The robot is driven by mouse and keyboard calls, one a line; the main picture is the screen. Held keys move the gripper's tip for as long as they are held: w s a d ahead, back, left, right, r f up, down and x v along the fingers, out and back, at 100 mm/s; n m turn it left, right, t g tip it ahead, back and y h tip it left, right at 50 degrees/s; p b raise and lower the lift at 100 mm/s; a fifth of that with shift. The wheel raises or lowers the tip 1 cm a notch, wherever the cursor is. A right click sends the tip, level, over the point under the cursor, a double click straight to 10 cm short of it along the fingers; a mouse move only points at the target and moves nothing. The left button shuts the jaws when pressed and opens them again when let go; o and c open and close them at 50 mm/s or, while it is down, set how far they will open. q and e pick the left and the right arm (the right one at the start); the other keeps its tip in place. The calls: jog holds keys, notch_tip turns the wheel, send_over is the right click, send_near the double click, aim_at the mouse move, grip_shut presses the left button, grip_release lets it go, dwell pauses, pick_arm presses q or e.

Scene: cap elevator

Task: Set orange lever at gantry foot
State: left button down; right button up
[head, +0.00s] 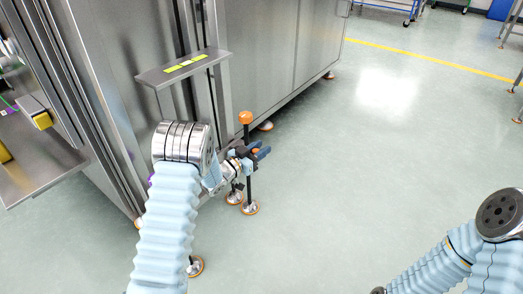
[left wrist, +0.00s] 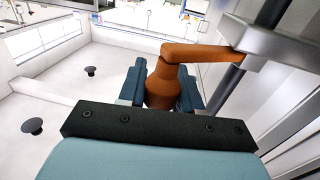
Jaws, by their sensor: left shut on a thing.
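The orange lever (left wrist: 205,53) shows in the left wrist view as a bar that runs left from a grey metal block and bends down into a rounded grip. My left gripper (left wrist: 162,88) is shut on that grip, with one blue finger on each side. In the head view my left gripper (head: 255,152) is beside the steel machine's front edge, close to a dark upright post. An orange knob (head: 245,117) shows just above the fingers there; I cannot tell whether it is part of the lever. The fingers hide part of the lever. My right gripper is outside the view.
The large steel cabinet (head: 275,45) fills the upper left. A ledge with yellow labels (head: 185,67) juts out above my left wrist. Feet with orange rims (head: 250,208) stand on the floor below the gripper. The floor to the right (head: 370,150) is clear.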

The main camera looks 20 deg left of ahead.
pick_arm(q)
jog(key=shift+a, duration=0.1)
dwell(0.3)
jog(key=c, duration=0.8)
grip_release()
jog(key=shift+c, duration=0.2)
jog(key=shift+s, duration=0.1)
jog(key=v, duration=0.7)
jog(key=shift+s, duration=0.15)
jog(key=shift+a, duration=0.1)
jog(key=shift+p, duration=0.3)
